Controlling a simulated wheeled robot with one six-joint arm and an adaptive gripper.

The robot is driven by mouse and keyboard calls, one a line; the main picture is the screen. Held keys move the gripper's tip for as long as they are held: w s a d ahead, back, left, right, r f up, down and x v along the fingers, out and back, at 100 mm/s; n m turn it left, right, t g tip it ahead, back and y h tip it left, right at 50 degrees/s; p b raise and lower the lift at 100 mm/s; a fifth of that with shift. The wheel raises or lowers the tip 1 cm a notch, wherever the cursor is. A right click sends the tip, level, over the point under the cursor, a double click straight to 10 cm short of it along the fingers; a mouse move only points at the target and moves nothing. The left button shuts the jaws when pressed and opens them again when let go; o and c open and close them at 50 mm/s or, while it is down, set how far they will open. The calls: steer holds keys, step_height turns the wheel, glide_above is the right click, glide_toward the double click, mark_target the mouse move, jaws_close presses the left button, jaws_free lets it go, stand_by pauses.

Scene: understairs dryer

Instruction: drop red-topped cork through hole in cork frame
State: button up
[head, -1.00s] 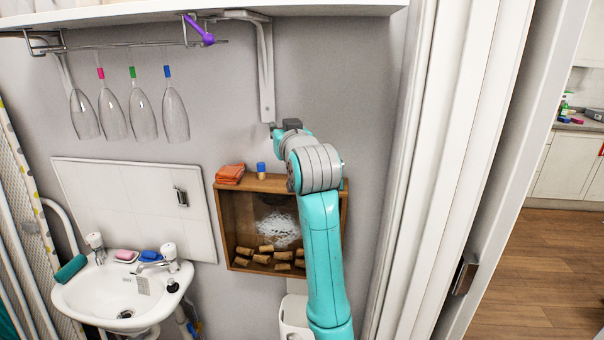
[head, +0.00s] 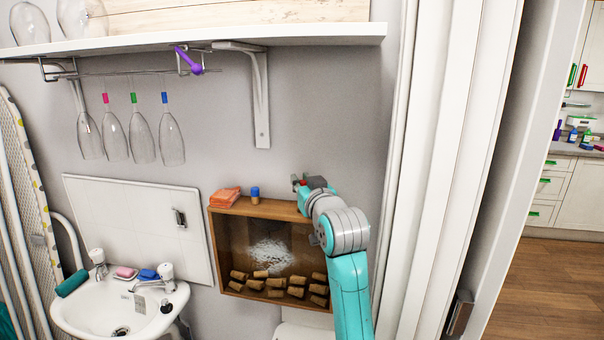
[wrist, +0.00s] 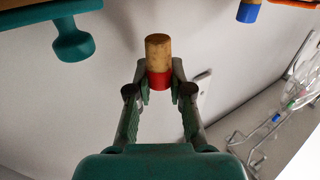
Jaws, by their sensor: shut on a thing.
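The cork frame (head: 218,255) is a shallow wooden box on the wall with a clear front and several corks inside along its bottom. My gripper (wrist: 159,88) is shut on the red-topped cork (wrist: 158,50), around its red end, and the bare cork end sticks out beyond the fingertips. In the head view my gripper (head: 301,183) is just above the right part of the frame's top, with a small red patch showing. I cannot see the hole; my arm covers part of the frame.
A blue-topped cork (head: 255,193) and folded orange cloths (head: 224,197) sit on the frame's top, left of my gripper. A teal knob-shaped thing (wrist: 72,42) shows in the wrist view. A shelf bracket (head: 261,100) and hanging glasses (head: 143,135) are above. A sink (head: 85,310) stands lower left.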

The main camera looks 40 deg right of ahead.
steer(key=shift+d, duration=0.1)
steer(key=shift+f, duration=0.4)
steer(key=shift+f, duration=0.9)
steer(key=shift+f, duration=1)
stand_by(1.3)
steer(key=o, duration=0.7)
steer(key=shift+o, duration=0.2)
steer(key=shift+s, duration=0.15)
